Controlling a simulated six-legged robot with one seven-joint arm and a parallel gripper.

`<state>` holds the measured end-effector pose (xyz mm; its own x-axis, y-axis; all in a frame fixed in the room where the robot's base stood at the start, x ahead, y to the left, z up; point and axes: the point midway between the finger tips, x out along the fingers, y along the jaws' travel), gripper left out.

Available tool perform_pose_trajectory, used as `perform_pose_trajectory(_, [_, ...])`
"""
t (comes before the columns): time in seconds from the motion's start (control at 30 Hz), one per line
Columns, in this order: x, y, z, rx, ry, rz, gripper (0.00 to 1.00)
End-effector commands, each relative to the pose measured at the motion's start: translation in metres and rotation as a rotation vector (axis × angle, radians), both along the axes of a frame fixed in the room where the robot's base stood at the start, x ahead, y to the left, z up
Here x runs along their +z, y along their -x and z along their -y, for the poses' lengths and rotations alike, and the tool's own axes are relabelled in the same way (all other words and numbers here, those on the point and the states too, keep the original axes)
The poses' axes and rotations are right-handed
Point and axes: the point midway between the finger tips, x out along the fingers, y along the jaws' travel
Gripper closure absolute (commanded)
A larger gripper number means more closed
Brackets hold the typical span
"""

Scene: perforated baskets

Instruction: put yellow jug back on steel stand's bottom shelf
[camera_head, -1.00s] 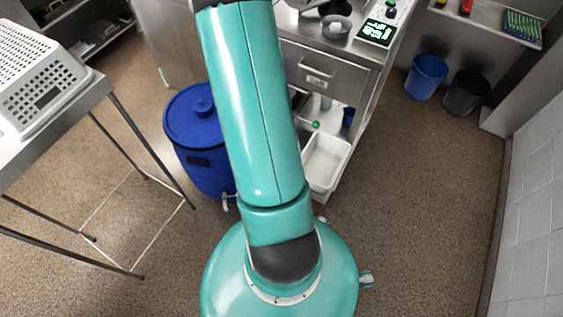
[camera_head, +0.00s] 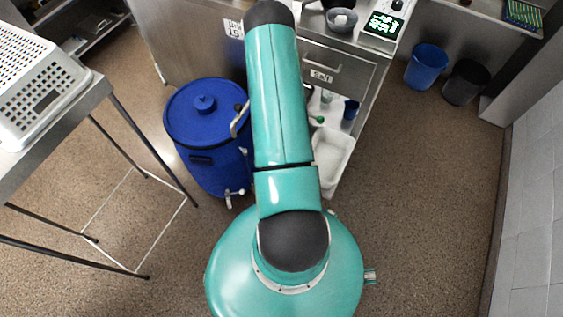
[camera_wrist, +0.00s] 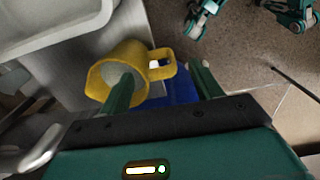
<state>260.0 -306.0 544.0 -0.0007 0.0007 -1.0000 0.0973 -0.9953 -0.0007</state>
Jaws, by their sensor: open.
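The yellow jug (camera_wrist: 97,84) shows in the wrist view, its pale grey inside facing the camera and its handle (camera_wrist: 163,62) to the right. My gripper (camera_wrist: 163,82) is open. Its left finger overlaps the jug's mouth, and its right finger is to the right of the handle. I cannot tell whether either finger touches the jug. Neither the jug nor the gripper can be made out in the head view, where my arm covers part of the scene. A steel unit (camera_head: 345,75) with a drawer and open space below stands ahead; I cannot tell whether it is the stand.
A blue lidded barrel (camera_head: 205,125) with a tap stands left of my arm. A white bin (camera_head: 335,155) sits low in the steel unit. A steel table (camera_head: 85,105) with a white perforated basket (camera_head: 50,95) is at the left.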

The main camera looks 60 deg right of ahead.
Motion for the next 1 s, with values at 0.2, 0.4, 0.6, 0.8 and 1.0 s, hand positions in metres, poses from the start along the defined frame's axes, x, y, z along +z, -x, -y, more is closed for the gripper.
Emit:
perform_pose_trajectory(0.2, [-0.02,-0.001,0.001,-0.003,0.001,0.0,0.36])
perform_pose_trajectory(0.4, [-0.04,-0.004,0.0,-0.003,0.0,-0.002,0.36])
perform_pose_trajectory(0.6, [-0.066,-0.005,-0.001,-0.006,0.0,-0.001,0.36])
perform_pose_trajectory(0.8, [-0.072,-0.006,-0.001,-0.006,0.001,0.0,0.36])
perform_pose_trajectory(1.0, [-0.072,-0.006,-0.001,-0.006,0.001,0.0,0.52])
